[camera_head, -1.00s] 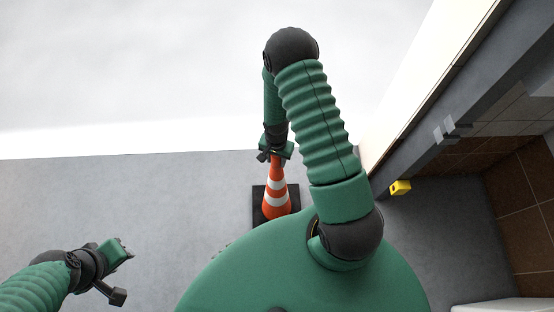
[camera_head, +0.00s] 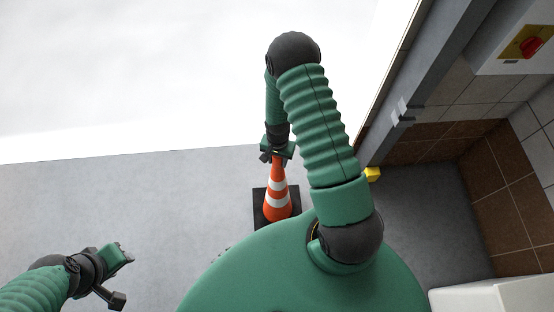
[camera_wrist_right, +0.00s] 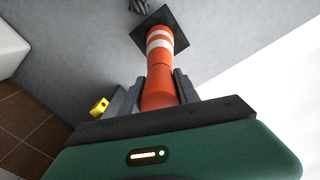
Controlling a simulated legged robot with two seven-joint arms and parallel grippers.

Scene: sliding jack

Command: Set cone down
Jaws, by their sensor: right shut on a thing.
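The orange cone (camera_head: 277,204) with white bands and a black square base stands out ahead of my body in the head view. My right gripper (camera_head: 278,155) is shut on the cone's top. In the right wrist view the cone (camera_wrist_right: 160,60) runs away from between the two fingers of the right gripper (camera_wrist_right: 158,92), its base at the far end. I cannot tell whether the base touches the floor. My left gripper (camera_head: 122,276) is at the lower left of the head view, its jaws apart and empty, far from the cone.
A small yellow block (camera_head: 372,174) is by the wall's foot at the right; it also shows in the right wrist view (camera_wrist_right: 99,107). A yellow panel with a red knob (camera_head: 531,46) is on the tiled wall. A white box-like thing (camera_head: 490,298) is at lower right. Grey floor (camera_head: 120,200) at left is clear.

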